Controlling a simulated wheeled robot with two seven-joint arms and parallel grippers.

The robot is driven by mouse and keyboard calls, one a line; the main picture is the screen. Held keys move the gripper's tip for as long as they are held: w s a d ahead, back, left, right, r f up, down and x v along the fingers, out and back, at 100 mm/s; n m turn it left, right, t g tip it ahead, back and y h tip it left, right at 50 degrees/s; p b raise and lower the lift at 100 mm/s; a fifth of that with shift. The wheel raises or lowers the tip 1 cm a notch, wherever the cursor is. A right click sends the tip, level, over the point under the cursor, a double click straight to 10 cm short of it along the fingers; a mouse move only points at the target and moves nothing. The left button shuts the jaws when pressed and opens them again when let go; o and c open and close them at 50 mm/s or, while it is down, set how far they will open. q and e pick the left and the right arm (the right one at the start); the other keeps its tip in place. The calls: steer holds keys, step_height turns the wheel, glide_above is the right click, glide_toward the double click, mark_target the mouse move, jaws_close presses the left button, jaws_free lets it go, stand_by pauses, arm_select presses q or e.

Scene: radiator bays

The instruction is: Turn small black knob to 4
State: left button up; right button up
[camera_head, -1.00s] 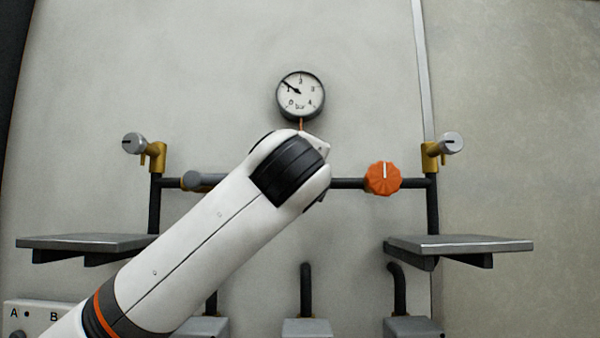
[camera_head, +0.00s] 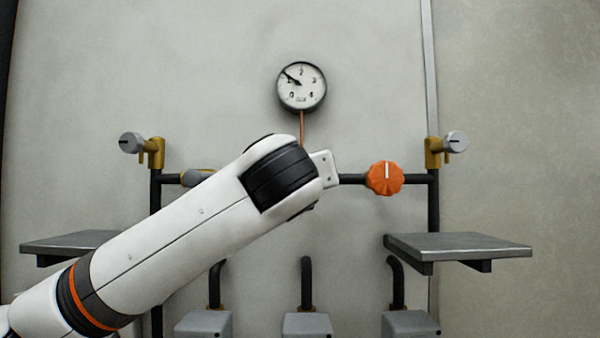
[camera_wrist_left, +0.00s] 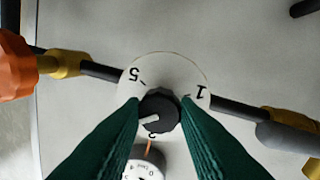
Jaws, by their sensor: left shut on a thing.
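The small black knob (camera_wrist_left: 158,114) sits on a round white dial plate (camera_wrist_left: 168,67) in the left wrist view. Its white pointer mark aims left and slightly down, toward a part of the dial that a finger covers. A 5 shows upper left, a 1 at right and a partly covered numeral below; no 4 is visible. My left gripper (camera_wrist_left: 161,104) has its two dark green fingers on both sides of the knob, shut on it. In the head view my left arm hides the knob and the gripper. My right gripper is not in view.
A pressure gauge (camera_head: 302,87) hangs on the wall above the dark pipe. An orange knob (camera_head: 385,177) is on the pipe to the right. Grey-handled brass valves (camera_head: 132,143) (camera_head: 455,142) stand at both ends. Shelves (camera_head: 458,246) jut out below.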

arm_select(q)
steer(key=shift+d+f+m, duration=0.1)
steer(key=shift+f+m, duration=0.25)
steer(key=shift+m, duration=0.35)
steer(key=o, duration=1)
steer(key=shift+r, duration=0.1)
steer(key=shift+c, duration=0.2)
steer(key=shift+r, duration=0.1)
steer(key=s+a+b, duration=0.1)
steer(key=s+b, duration=0.4)
steer(key=s, duration=0.7)
steer(key=shift+b, duration=0.4)
